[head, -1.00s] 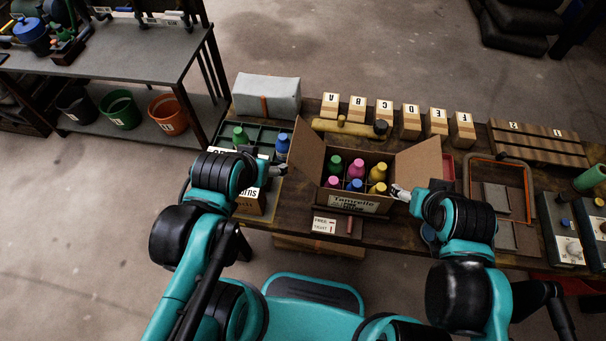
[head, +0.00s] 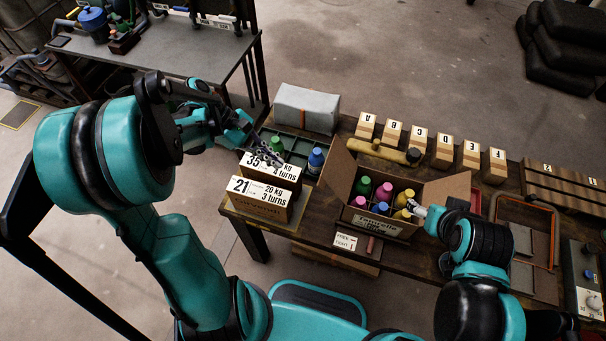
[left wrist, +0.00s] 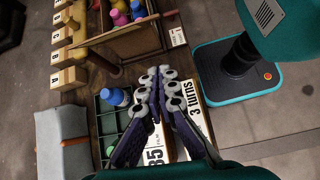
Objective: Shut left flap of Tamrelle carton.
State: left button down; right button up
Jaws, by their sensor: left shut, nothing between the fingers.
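The Tamrelle carton (head: 378,226) stands on the bench with its top open and several coloured bottles inside. Its left flap (head: 339,168) stands up and leans outward; its right flap (head: 447,189) is also open. In the left wrist view the carton (left wrist: 140,42) is at the top, flap side towards my gripper. My left gripper (head: 262,143) is shut and empty, left of the carton and apart from the flap, above the weight-labelled boxes. Its closed fingers fill the middle of the left wrist view (left wrist: 156,80). My right gripper (head: 416,210) is at the carton's front right corner; its jaws are unclear.
Labelled boxes (head: 262,197) and a green tray (head: 302,143) with green and blue bottles lie left of the carton. A grey case (head: 306,107) stands behind. Lettered blocks (head: 418,139) line the back edge. A small sign (head: 346,241) stands in front.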

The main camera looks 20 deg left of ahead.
pick_arm(q)
jog(key=d+f+b, duration=0.2)
jog(key=d+f, duration=0.2)
jog(key=d, duration=0.5)
jog(key=shift+s+d+f+n+h+b, duration=0.15)
jog(key=shift+s+d+n+h+b, duration=0.15)
jog(key=shift+d+n+h, duration=0.1)
jog(key=shift+w, duration=0.1)
